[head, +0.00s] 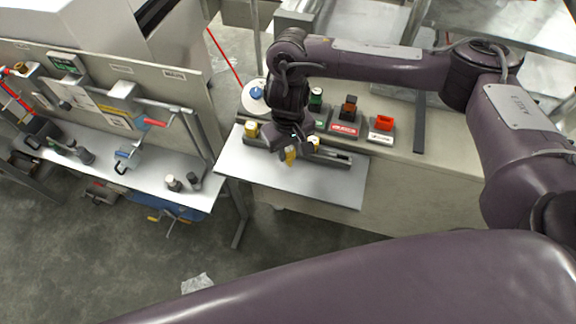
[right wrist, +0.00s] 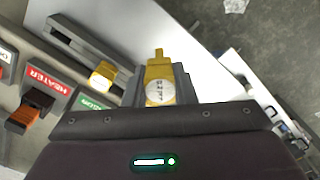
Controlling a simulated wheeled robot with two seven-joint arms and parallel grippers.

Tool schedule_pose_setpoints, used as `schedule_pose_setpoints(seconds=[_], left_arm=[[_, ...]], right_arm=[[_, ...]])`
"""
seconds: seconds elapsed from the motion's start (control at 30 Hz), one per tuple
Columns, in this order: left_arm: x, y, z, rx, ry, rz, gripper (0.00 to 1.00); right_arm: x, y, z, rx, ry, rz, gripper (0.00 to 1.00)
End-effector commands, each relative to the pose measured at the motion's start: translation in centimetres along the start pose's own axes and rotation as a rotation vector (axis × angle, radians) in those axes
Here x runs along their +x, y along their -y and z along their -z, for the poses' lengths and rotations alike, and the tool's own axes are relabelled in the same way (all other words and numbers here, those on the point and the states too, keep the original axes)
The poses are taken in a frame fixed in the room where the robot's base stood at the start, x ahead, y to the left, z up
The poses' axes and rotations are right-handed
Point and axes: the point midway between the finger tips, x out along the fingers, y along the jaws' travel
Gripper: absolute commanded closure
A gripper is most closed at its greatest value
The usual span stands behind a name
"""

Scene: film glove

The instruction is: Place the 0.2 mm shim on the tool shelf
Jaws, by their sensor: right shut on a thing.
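A yellow piece (head: 290,158) with a round pale label is between the fingers of my right gripper (head: 293,146). The right wrist view shows this yellow piece (right wrist: 159,92) close up, with its narrow tip pointing away from the wrist; the label's print is too small to read surely. My right gripper (right wrist: 160,76) is shut on it, over the grey bench top. A white shelf (head: 150,178) with tools on it, likely the tool shelf, is on the left in the head view. My left gripper is out of view.
A grey slotted rack (head: 335,157) is beside the gripper, with other yellow pieces (head: 251,130) by it. Labelled stands, one reading HEATER (right wrist: 47,80), line the bench behind. The front of the bench plate (head: 310,190) is clear. A gap separates bench and shelf.

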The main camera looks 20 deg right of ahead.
Motion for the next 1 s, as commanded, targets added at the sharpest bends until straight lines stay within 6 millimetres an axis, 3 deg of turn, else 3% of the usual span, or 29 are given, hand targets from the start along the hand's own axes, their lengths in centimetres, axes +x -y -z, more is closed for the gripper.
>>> schedule_pose_setpoints(seconds=[0.03,0.1,0.33,0.5,0.97,1.0], left_arm=[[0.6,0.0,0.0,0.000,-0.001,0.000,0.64],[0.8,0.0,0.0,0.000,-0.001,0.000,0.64],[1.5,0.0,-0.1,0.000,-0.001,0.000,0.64],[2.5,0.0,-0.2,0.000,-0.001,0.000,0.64],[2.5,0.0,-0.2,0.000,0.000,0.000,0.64],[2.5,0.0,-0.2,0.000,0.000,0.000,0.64]], right_arm=[[1.6,0.1,-0.1,0.002,0.004,0.004,0.99],[2.7,0.1,-0.1,0.002,0.003,0.003,0.99],[4.6,0.0,0.0,0.001,0.000,0.001,0.99],[7.2,0.1,0.0,0.000,0.000,0.002,0.99],[7.9,0.0,0.1,0.000,-0.001,0.000,0.99],[8.0,0.0,0.1,-0.001,-0.001,0.000,0.74]])
